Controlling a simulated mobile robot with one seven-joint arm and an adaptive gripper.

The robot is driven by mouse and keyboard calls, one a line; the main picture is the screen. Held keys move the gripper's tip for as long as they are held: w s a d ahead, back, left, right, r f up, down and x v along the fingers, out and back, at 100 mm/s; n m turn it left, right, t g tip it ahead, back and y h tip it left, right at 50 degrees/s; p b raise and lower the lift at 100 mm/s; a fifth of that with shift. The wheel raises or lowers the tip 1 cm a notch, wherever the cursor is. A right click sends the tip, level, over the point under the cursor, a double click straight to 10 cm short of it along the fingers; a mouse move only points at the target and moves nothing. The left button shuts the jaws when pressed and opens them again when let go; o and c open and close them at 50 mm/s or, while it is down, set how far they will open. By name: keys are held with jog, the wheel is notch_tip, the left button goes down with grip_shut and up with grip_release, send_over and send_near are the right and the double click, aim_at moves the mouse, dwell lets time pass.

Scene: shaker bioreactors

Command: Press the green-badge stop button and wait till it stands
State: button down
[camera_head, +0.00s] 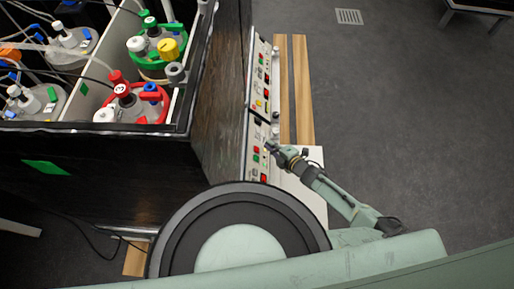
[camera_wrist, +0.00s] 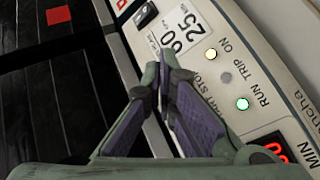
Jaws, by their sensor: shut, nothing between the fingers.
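My gripper (camera_head: 271,148) is at the lower control panel (camera_head: 256,150) on the side of the black shaker box (camera_head: 120,180). In the wrist view my gripper (camera_wrist: 166,72) is shut and empty, its fingertips over the panel face (camera_wrist: 205,70). The fingers partly cover the start/stop lettering, and the stop button is hidden; I cannot tell whether they touch it. A green badge (camera_head: 46,168) is on the box's front wall.
An upper control panel (camera_head: 262,75) adjoins the lower one. Capped vessels, including a red-ringed one (camera_head: 138,105), stand in the open box. The wrist view shows a red patch (camera_wrist: 58,15) on a dark surface and a red display (camera_wrist: 275,150). Grey floor (camera_head: 400,110) lies open at right.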

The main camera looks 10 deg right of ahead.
jog(key=shift+s+d+r+p, duration=0.2)
jog(key=shift+d+r+p, duration=0.1)
jog(key=shift+d+r, duration=0.6)
